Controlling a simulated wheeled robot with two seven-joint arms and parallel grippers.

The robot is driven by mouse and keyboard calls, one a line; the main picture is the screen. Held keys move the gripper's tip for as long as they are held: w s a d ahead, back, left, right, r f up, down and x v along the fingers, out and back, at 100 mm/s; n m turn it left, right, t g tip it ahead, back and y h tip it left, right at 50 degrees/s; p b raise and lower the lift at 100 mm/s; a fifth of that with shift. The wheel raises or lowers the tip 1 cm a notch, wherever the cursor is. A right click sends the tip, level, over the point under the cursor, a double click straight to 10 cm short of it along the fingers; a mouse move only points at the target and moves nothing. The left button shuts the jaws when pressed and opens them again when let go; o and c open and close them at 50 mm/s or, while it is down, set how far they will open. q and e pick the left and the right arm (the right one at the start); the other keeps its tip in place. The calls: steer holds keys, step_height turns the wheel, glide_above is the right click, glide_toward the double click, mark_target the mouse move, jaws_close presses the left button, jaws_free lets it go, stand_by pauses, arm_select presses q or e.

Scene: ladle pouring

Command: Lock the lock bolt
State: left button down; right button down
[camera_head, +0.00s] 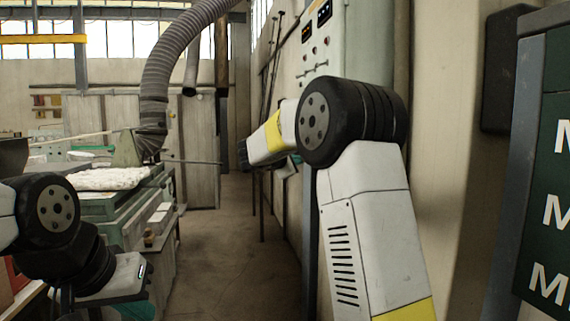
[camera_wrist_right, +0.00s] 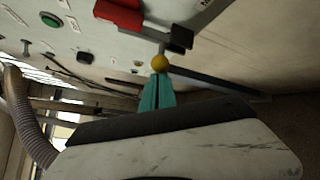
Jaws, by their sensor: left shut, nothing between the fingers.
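A yellow ball knob (camera_wrist_right: 160,63) on a short metal stem, which looks like the lock bolt's handle, stands out from the panel in the right wrist view. My right gripper (camera_wrist_right: 158,78) has its teal fingers pointing at the knob, with the tips right at it. The fingers are close together with a thin dark line between them; whether they grip the knob is unclear. In the head view my right forearm hides the knob. My left gripper (camera_head: 141,311) is shut and empty at the lower left, cut off by the frame edge.
A pale control panel (camera_head: 325,50) with knobs and displays stands on the right wall. A red part with a dark block (camera_wrist_right: 165,34) sits beside the knob. A green workbench (camera_head: 105,207) stands at left. The aisle floor (camera_head: 230,230) is clear.

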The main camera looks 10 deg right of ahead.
step_height(320, 180, down, 2)
steer(key=w+a+f, duration=0.1)
steer(key=w+a, duration=0.1)
steer(key=w, duration=0.1)
steer(key=v, duration=1)
steer(key=shift+s+r, duration=0.15)
steer(key=shift+r, duration=0.25)
